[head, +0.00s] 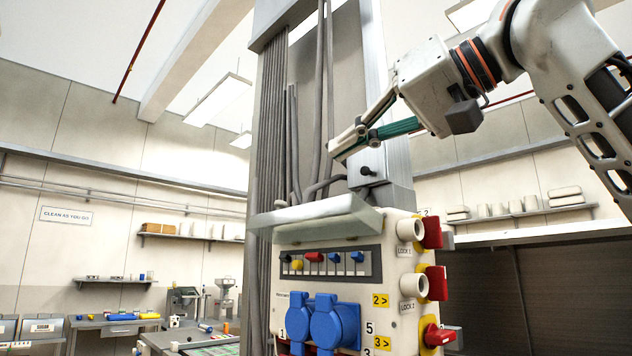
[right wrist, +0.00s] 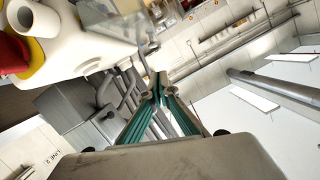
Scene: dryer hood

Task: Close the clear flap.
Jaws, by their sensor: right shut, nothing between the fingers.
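The clear flap (head: 310,218) is a pale see-through cover at the top of the white control box (head: 385,290). It stands raised, sticking out like a canopy above the row of coloured switches (head: 325,258), which are uncovered. The flap also shows blurred at the top of the right wrist view (right wrist: 118,22). My right gripper (head: 338,152) comes in from the right, above and behind the flap, apart from it. Its fingers are shut and empty, and they also show in the right wrist view (right wrist: 160,88). My left gripper is not in view.
The box is on a grey column (head: 395,165) with cables (head: 292,130) close to my right fingers. Red switches (head: 432,233) and white sockets (head: 410,229) stick out on its right side; blue socket covers (head: 335,322) are below. Open air lies left of the column.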

